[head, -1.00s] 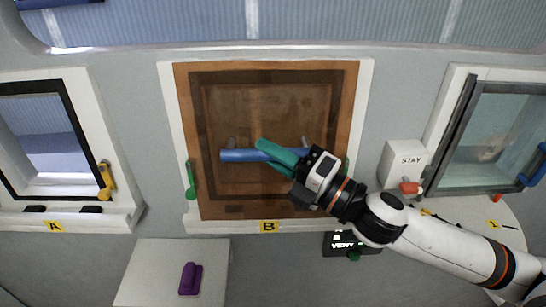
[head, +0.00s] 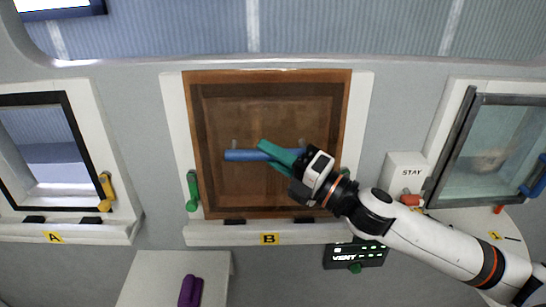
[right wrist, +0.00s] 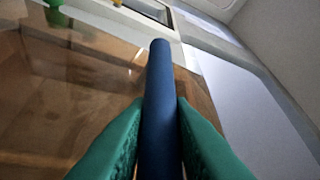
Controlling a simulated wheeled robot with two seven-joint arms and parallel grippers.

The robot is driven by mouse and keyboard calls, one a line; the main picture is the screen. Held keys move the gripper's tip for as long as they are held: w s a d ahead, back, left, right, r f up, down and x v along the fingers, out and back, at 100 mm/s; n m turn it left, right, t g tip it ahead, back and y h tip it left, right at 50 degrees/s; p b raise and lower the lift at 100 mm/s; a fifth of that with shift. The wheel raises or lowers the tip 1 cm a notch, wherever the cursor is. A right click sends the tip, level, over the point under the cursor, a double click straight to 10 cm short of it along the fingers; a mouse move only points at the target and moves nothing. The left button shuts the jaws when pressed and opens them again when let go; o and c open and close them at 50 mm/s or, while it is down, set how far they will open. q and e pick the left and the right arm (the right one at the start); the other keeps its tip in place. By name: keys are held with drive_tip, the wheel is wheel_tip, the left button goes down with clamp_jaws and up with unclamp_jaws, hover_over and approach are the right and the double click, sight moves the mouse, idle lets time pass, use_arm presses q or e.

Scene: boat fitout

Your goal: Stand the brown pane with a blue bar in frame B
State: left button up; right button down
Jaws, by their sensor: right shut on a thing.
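The brown, see-through pane (head: 215,190) with a blue bar (head: 240,155) across it is upright in front of the opening of white frame B (head: 173,140). Its lower edge is just above or at two black pads (head: 234,221) on the sill; I cannot tell whether it touches. Its top overlaps the frame's top edge in the head view. My right gripper (head: 268,153) is shut on the blue bar. In the right wrist view, the green fingers (right wrist: 158,140) lie on both sides of the bar (right wrist: 158,80). My left gripper is not in view.
Window A (head: 40,150) is at left. A STAY box (head: 405,170) and another window (head: 490,140) are at right. A VENT panel (head: 355,255) and a ledge with a purple object (head: 190,290) are below.

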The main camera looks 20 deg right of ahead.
drive_tip(key=shift+w+d+f+b, duration=0.25)
drive_tip(key=shift+w+f+b, duration=0.65)
drive_tip(key=shift+f, duration=0.3)
idle(0.4)
drive_tip(key=c, duration=1.2)
unclamp_jaws()
drive_tip(key=shift+s, duration=0.1)
drive_tip(key=shift+o, duration=1.4)
drive_tip(key=shift+f, duration=0.25)
drive_tip(key=o, duration=0.9)
drive_tip(key=shift+r, duration=0.1)
